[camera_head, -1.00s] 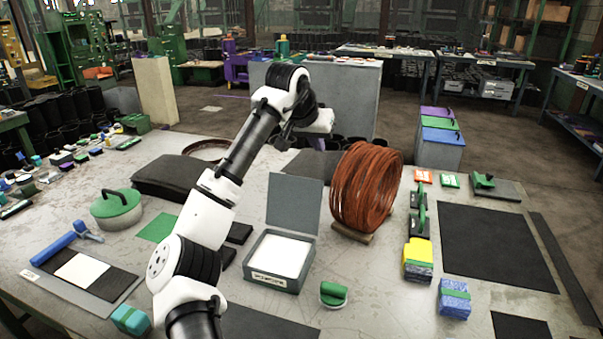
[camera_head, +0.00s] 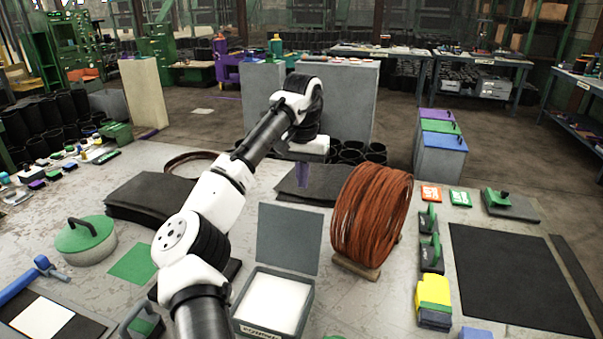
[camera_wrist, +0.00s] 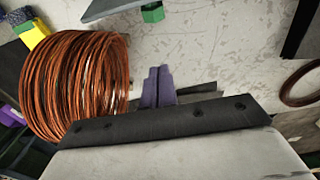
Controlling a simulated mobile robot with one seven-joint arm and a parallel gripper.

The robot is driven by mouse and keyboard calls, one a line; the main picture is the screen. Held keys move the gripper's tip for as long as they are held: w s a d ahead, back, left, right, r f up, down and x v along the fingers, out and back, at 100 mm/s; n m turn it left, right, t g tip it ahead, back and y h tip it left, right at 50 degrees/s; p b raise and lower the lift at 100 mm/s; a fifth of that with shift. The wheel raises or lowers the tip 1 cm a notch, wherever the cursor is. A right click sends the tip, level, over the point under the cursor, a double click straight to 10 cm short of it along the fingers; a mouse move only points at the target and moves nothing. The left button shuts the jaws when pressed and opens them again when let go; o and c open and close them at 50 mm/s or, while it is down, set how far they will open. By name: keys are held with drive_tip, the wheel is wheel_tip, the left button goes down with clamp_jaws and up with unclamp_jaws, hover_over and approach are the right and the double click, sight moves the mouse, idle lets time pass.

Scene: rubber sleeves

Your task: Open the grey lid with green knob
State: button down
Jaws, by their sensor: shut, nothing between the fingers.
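A grey box (camera_head: 295,318) with a white inside stands on the table. Its grey lid (camera_head: 290,239) stands up, open, at the back of the box, with its inner face towards my body camera. In the wrist view the lid (camera_wrist: 104,8) shows at the top edge. A green knob (camera_wrist: 152,13) shows beside it there, seemingly on the lid's outer side; the head view hides it. My gripper (camera_head: 303,176), with purple fingers, points down behind the lid, apart from it. In the wrist view its fingers (camera_wrist: 158,82) are shut and empty.
A rust-coloured wire coil (camera_head: 371,222) on a wooden base stands close right of the lid. A dark sheet stack (camera_head: 148,199) and a round pot with green lid (camera_head: 84,238) lie left. A black mat (camera_head: 515,275) lies right. Bare table shows behind the lid.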

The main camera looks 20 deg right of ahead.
sight(290, 237)
drive_tip(key=s+a+f+p, duration=0.2)
drive_tip(key=s+f, duration=0.1)
drive_tip(key=f, duration=0.2)
drive_tip(key=shift+f, duration=0.2)
drive_tip(key=shift+w+f, duration=0.1)
drive_tip(key=shift+w, duration=0.05)
idle(0.4)
